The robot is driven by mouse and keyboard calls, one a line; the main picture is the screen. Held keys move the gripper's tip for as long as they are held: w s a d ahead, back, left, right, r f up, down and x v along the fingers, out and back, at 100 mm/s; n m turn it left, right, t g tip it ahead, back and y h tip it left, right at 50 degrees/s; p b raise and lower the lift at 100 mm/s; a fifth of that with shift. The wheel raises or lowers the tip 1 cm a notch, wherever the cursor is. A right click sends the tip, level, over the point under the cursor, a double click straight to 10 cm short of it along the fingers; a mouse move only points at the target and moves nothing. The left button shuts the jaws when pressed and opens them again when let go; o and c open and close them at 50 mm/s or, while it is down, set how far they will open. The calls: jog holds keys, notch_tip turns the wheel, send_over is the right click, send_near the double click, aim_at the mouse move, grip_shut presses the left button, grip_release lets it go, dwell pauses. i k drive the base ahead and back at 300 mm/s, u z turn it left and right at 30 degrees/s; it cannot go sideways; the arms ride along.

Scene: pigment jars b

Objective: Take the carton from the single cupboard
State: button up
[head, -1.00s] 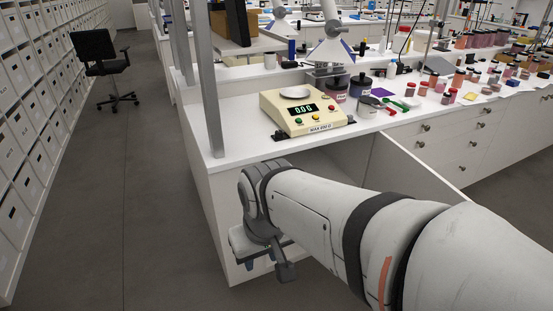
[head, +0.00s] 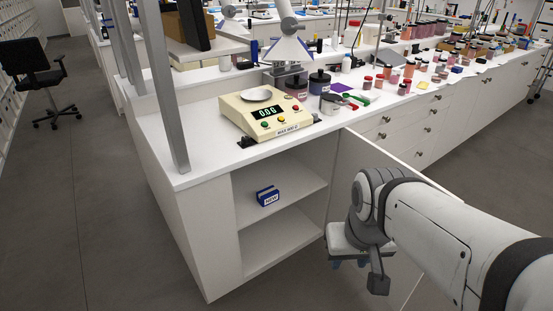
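The cupboard (head: 283,242) under the left end of the bench stands open, with a middle shelf. A small blue carton (head: 268,195) with a white label sits on that shelf, near its front. The cupboard door (head: 352,158) is swung out to the right, partly hidden behind my arm. My gripper (head: 350,263) hangs low in front of the door, right of the opening and apart from the carton. Only small blue parts show under its pale body, so I cannot tell whether its fingers are open.
A yellow scale (head: 268,113) stands on the bench above the cupboard. Jars (head: 319,82) and other small things stand to its right. Closed drawers (head: 400,125) line the bench further right. The grey floor (head: 120,215) left of the cupboard is clear; a black chair (head: 38,75) stands further back.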

aim_at(266, 196)
jog(key=i, duration=1.5)
